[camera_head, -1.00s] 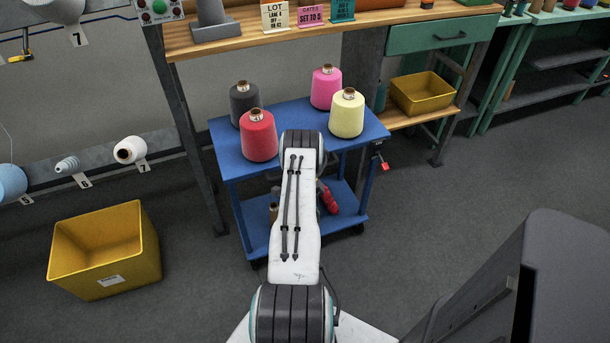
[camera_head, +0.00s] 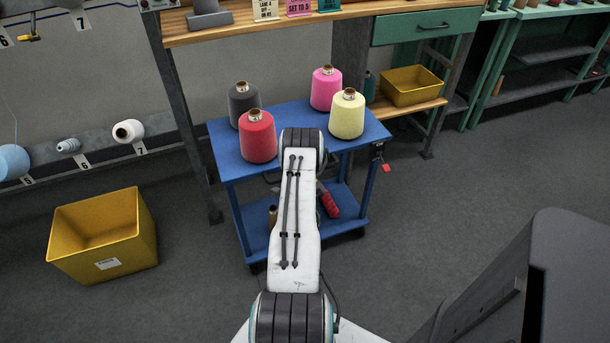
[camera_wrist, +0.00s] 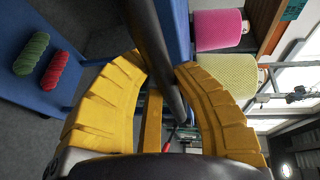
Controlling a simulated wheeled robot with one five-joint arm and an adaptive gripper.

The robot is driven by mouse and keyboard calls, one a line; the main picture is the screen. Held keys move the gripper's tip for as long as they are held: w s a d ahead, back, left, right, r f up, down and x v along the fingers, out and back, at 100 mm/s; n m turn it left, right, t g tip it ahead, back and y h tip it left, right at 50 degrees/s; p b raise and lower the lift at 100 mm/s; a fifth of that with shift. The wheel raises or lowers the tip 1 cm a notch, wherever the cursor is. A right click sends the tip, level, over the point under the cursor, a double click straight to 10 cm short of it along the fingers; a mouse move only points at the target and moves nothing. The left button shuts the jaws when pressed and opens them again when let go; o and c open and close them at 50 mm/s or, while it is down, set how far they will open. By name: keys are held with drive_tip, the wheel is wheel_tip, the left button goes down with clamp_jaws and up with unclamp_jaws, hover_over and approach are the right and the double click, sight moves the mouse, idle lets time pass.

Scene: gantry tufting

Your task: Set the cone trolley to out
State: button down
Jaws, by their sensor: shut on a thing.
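The blue cone trolley (camera_head: 225,160) stands in front of the wooden workbench (camera_head: 250,30). Dark grey (camera_head: 243,106), red (camera_head: 258,137), pink (camera_head: 325,88) and yellow (camera_head: 347,116) cones stand upright on its top. In the wrist view my gripper (camera_wrist: 162,78) has its yellow fingers closed around a dark bar, the trolley handle (camera_wrist: 152,35). The blue trolley frame (camera_wrist: 174,20) is close beside it, with the pink cone (camera_wrist: 218,30) and yellow cone (camera_wrist: 228,72) beyond. In the head view my arm hides the gripper and the handle.
A yellow bin (camera_head: 103,237) sits on the floor at left. Another yellow bin (camera_head: 410,87) is on the bench's low shelf. A red-tipped part (camera_head: 385,168) hangs at the trolley's right side. Red (camera_wrist: 55,70) and green (camera_wrist: 31,53) skeins lie on its lower shelf. Floor right of it is clear.

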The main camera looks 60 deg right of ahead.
drive_tip(key=c, duration=1)
unclamp_jaws()
drive_tip(key=shift+o, duration=0.2)
drive_tip(key=v, duration=0.7)
drive_tip(key=shift+a, duration=0.25)
drive_tip(key=shift+s, duration=0.1)
